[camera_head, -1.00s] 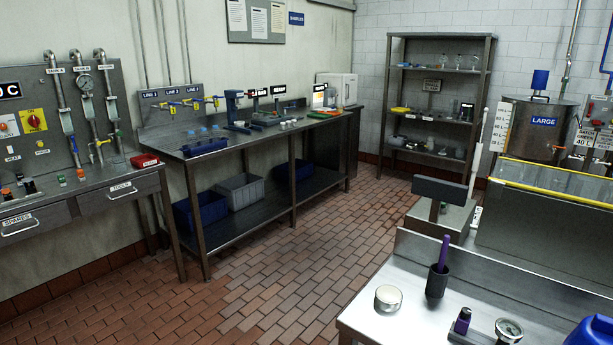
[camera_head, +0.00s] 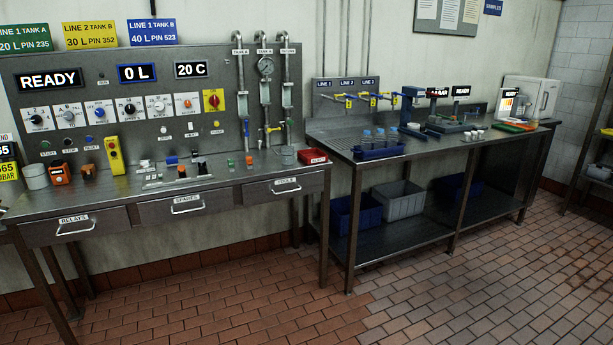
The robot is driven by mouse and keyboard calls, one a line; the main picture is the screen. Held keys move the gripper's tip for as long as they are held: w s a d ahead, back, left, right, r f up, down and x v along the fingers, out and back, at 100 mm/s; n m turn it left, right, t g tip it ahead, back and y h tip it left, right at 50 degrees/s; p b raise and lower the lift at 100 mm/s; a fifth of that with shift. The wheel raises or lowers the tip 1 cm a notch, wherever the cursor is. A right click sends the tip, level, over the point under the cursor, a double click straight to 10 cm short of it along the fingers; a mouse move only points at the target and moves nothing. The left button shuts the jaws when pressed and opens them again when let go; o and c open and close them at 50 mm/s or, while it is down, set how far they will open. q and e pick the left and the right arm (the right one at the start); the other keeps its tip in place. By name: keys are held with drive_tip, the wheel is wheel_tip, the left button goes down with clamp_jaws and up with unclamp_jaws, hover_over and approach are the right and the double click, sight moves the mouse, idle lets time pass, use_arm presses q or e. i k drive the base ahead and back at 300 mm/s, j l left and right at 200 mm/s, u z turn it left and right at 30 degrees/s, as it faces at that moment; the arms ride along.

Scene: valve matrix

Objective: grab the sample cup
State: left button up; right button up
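No label marks the sample cup, and I cannot tell which vessel it is. A small grey cup (camera_head: 288,155) stands on the control bench below the pipes, left of a red tray. Several blue-capped containers (camera_head: 379,135) stand in a blue rack (camera_head: 378,150) on the sink bench. Several small pale cups (camera_head: 474,135) stand farther right on that bench. A larger grey-white pot (camera_head: 36,176) is at the far left of the control bench. Neither of my grippers is in view.
The control bench (camera_head: 170,205) has drawers and carries a panel reading READY, 0 L and 20 C. A red tray (camera_head: 313,156) sits at its right end. The tiled floor (camera_head: 420,300) in front is clear.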

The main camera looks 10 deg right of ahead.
sight(534, 121)
drive_tip(key=i+z, duration=0.15)
drive_tip(key=i, duration=0.3)
drive_tip(key=i+j+z, duration=0.1)
drive_tip(key=i, duration=0.35)
drive_tip(key=i+l+z, duration=0.1)
drive_tip(key=i+z, duration=0.15)
drive_tip(key=z, duration=0.15)
drive_tip(key=i+z, duration=0.6)
drive_tip(key=z, duration=0.15)
drive_tip(key=i+j+z, duration=0.1)
drive_tip(key=i+z, duration=0.3)
drive_tip(key=i+l+z, duration=0.15)
drive_tip(key=i+z, duration=0.15)
drive_tip(key=i, duration=0.5)
drive_tip(key=i+j+z, duration=0.1)
drive_tip(key=i+z, duration=0.15)
drive_tip(key=i, duration=0.55)
drive_tip(key=i+z, duration=0.15)
drive_tip(key=i, duration=2.45)
drive_tip(key=i+l+u, duration=0.1)
drive_tip(key=i+u, duration=0.35)
drive_tip(key=i, duration=0.15)
drive_tip(key=i+l+u, duration=0.4)
drive_tip(key=i, duration=0.15)
drive_tip(key=i+l+u, duration=0.45)
drive_tip(key=i+j, duration=0.05)
